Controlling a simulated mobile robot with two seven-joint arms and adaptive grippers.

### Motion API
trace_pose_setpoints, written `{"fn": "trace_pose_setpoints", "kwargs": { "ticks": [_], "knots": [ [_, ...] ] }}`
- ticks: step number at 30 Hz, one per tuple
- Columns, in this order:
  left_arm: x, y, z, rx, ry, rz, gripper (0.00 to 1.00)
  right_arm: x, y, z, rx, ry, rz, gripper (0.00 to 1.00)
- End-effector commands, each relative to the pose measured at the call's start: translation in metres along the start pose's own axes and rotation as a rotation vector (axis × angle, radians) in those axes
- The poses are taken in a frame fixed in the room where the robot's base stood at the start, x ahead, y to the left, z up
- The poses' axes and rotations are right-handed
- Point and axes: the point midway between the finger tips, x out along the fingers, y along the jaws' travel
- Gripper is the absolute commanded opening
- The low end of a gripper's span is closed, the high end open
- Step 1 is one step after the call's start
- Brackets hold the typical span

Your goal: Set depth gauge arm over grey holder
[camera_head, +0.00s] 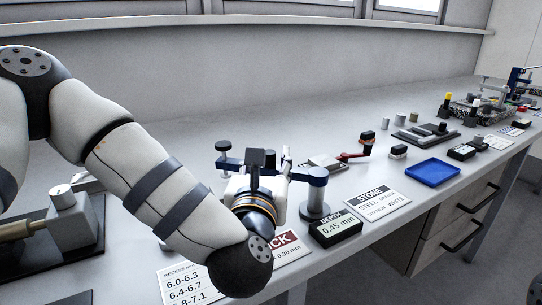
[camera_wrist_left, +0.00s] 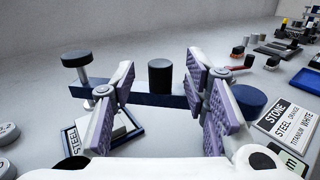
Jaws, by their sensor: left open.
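The depth gauge arm (camera_head: 300,175) is a blue bar on a steel post (camera_head: 316,198), with a black-knobbed spindle (camera_head: 222,150) at its far left end. In the left wrist view the bar (camera_wrist_left: 175,100) runs across, with an upright black grip (camera_wrist_left: 160,76) near its middle. My left gripper (camera_head: 262,172) is open; in the wrist view its purple-padded fingers (camera_wrist_left: 162,90) stand on either side of the black grip, with gaps. I cannot tell the grey holder for sure; a piece labelled STEEL (camera_wrist_left: 72,138) lies below the spindle end, partly hidden by a finger. My right gripper is out of view.
A depth display (camera_head: 336,229) reading 0.45 mm stands before the post, beside a STONE card (camera_head: 377,203). A blue tray (camera_head: 433,172) and a dark fixture plate (camera_head: 425,135) lie to the right. A grey fixture (camera_head: 75,222) stands at the left. Bench behind the gauge is clear.

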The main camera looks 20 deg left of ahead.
Motion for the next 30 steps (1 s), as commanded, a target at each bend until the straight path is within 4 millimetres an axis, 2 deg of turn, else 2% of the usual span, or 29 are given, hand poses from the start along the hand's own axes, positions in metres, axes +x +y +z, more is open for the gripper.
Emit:
{"fn": "trace_pose_setpoints", "kwargs": {
  "ticks": [3,6,14,15,20,21,30],
  "knots": [
    [0.02,0.0,0.001,0.0,-0.001,0.001,0.41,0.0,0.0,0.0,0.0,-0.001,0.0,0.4],
    [0.03,0.0,0.001,0.0,-0.001,0.001,0.41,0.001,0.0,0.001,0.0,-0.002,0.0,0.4],
    [0.033,0.0,0.0,0.0,0.001,-0.001,0.41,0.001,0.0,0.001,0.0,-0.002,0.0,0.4],
    [0.033,0.0,0.0,0.0,0.001,-0.001,0.39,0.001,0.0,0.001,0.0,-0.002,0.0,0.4],
    [0.033,0.0,0.0,0.001,0.001,-0.001,0.03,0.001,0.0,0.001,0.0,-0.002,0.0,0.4],
    [0.033,0.0,0.0,0.001,0.001,-0.001,0.0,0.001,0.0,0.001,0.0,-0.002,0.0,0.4],
    [0.034,0.0,0.0,0.001,0.001,-0.013,0.0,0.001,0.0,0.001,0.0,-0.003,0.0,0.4]
  ]
}}
